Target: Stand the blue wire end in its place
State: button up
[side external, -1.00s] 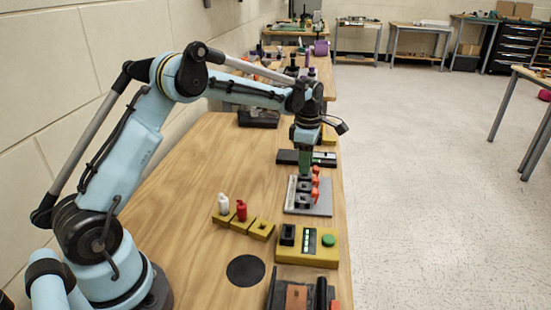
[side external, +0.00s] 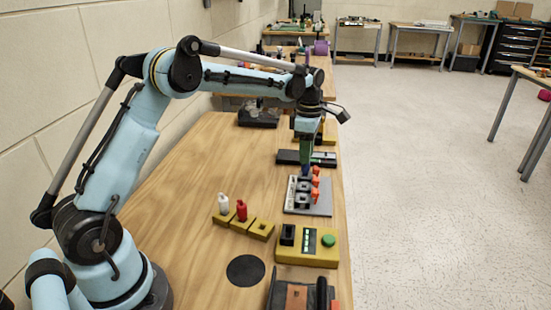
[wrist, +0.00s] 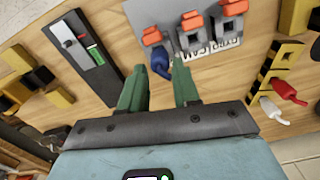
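The blue wire end (wrist: 159,64) shows in the wrist view at the first clamp of the grey plate (wrist: 172,14), beside its orange lever (wrist: 152,37). In the side view the blue wire end (side external: 305,170) stands at the plate's far clamp, below my fingers. How deep it sits cannot be told. My gripper (wrist: 161,68) has two green fingers, apart, with their tips just above and on either side of the blue wire end. A gap shows beside the right finger. The other two clamps (wrist: 191,40) (wrist: 230,25) look empty.
A yellow stand (side external: 262,229) holds a white wire end (side external: 223,204) and a red wire end (side external: 241,211); its third place is empty. A yellow box with a green button (side external: 329,240) stands nearer. A black tester-like block (side external: 288,157) lies beyond the plate.

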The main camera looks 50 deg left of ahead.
jog(key=shift+o, duration=0.2)
jog(key=o, duration=0.5)
notch_tip(320, 180, up, 12)
jog(key=f, duration=0.1)
jog(key=s+d+r+m+t, duration=0.2)
jog(key=s+d+r+m, duration=0.15)
jog(key=s+m, duration=0.2)
jog(key=s+d+f+m+t, duration=0.1)
jog(key=s+d+f+m, duration=0.1)
jog(key=s+m, duration=0.3)
jog(key=s+d+f+m+t, duration=0.2)
jog(key=s+f+m, duration=0.2)
jog(key=m, duration=0.4)
jog(key=s+d+f+m+t, duration=0.2)
jog(key=s+m, duration=0.4)
jog(key=s, duration=0.1)
jog(key=shift+s+f+m, duration=0.1)
jog(key=shift+f+m, duration=0.15)
jog(key=shift+f, duration=0.15)
